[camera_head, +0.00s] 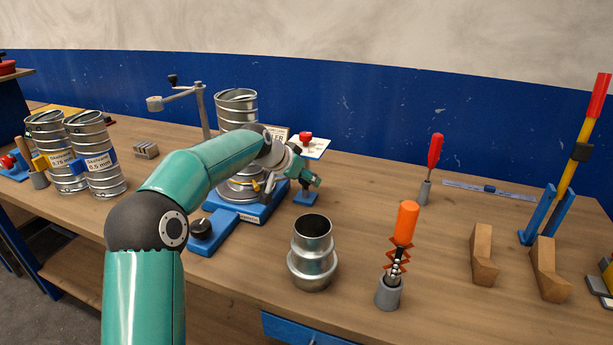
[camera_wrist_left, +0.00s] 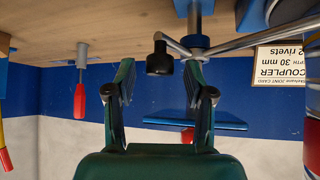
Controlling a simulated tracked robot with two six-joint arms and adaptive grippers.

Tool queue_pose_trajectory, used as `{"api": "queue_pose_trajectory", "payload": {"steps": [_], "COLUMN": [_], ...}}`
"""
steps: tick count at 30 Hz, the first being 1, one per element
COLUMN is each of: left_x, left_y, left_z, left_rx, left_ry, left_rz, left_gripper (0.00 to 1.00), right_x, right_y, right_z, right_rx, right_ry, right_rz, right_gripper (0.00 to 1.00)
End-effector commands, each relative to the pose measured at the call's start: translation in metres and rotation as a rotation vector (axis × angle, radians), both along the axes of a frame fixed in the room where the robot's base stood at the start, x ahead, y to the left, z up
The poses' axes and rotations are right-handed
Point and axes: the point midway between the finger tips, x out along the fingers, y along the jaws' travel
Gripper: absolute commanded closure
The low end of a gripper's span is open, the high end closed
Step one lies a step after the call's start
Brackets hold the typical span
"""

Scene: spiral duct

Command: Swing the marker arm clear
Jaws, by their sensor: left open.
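In the left wrist view, which is upside down, a grey metal arm with a black knob (camera_wrist_left: 160,60), apparently the marker arm, joins a short post with a blue collar (camera_wrist_left: 196,42). Its rod runs towards the metal duct (camera_wrist_left: 312,125) at the right edge. My left gripper (camera_wrist_left: 160,72) is open, with the knob between its fingertips; I cannot tell whether they touch it. In the head view my left gripper (camera_head: 309,178) is just right of the spiral duct (camera_head: 237,108), above a small blue base (camera_head: 305,197), and hides most of the marker arm. My right gripper is not in view.
A loose metal coupler (camera_head: 313,255) and an orange-handled tool (camera_head: 405,225) stand in front. A red button (camera_head: 305,137) and a card (camera_wrist_left: 280,68) are behind. A grey crank on a post (camera_head: 203,110) stands at back left. Wooden blocks (camera_head: 483,255) lie right.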

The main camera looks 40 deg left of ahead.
Motion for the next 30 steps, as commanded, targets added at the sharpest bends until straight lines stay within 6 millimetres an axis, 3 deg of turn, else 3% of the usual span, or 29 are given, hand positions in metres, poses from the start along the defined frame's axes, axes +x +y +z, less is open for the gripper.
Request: {"api": "queue_pose_trajectory", "payload": {"steps": [5, 15, 22, 30], "left_x": [0.000, 0.000, 0.001, -0.003], "left_y": [0.000, 0.000, -0.007, 0.004], "left_z": [0.000, 0.000, 0.000, -0.001], "left_rx": [0.000, 0.000, 0.000, 0.000], "left_ry": [0.000, 0.000, -0.001, 0.001], "left_rz": [0.000, 0.000, -0.004, 0.035], "left_gripper": [0.47, 1.00, 1.00, 1.00], "right_x": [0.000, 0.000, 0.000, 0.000], "right_y": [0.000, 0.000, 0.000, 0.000], "right_z": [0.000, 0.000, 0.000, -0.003], "right_rx": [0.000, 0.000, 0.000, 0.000], "right_ry": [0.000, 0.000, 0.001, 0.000], "right_rz": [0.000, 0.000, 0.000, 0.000], "right_gripper": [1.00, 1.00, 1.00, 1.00]}}
